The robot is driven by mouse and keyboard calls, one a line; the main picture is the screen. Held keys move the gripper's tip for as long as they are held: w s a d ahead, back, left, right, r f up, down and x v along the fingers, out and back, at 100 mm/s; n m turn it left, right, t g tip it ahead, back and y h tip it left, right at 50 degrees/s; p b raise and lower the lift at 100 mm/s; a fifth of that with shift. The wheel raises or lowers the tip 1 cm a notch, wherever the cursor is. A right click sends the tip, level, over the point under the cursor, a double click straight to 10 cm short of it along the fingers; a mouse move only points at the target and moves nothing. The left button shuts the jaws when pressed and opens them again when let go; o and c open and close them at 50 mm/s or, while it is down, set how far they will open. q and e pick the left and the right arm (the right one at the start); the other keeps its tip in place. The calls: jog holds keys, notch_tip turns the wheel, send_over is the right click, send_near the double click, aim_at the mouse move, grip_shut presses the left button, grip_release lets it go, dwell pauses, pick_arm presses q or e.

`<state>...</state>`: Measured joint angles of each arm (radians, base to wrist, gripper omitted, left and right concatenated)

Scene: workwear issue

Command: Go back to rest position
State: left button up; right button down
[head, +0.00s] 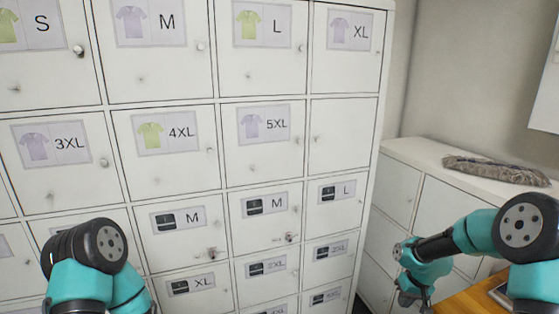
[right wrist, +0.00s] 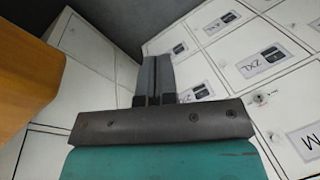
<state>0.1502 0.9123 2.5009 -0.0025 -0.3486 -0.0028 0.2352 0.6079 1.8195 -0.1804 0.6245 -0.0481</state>
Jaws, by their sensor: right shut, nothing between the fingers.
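My right gripper (right wrist: 155,75) shows in the right wrist view with its two fingers closed together and nothing between them. In the head view my right arm comes in from the right, and its gripper (head: 412,298) hangs low beside the lockers, near the wooden surface. My left arm shows at the lower left of the head view, but its gripper is out of the picture. The white locker wall (head: 346,228) stands in front of me, its doors all shut as far as I see, with size labels such as 3XL, 4XL and 5XL.
A wooden surface (head: 466,303) lies at the lower right, and its edge (right wrist: 28,70) is close to the left of my right gripper. Keys (head: 291,238) stick out of some locker doors.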

jog(key=s+a+f+y, duration=0.1)
jog(key=s+a+f, duration=0.95)
jog(key=f, duration=0.25)
jog(key=s+a+f, duration=0.2)
jog(key=s+a, duration=0.1)
jog(key=s, duration=0.3)
jog(key=s+a+f+m, duration=0.1)
jog(key=s+a+f, duration=0.2)
jog(key=s, duration=0.3)
jog(key=shift+s+a, duration=0.25)
jog(key=shift+a, duration=0.35)
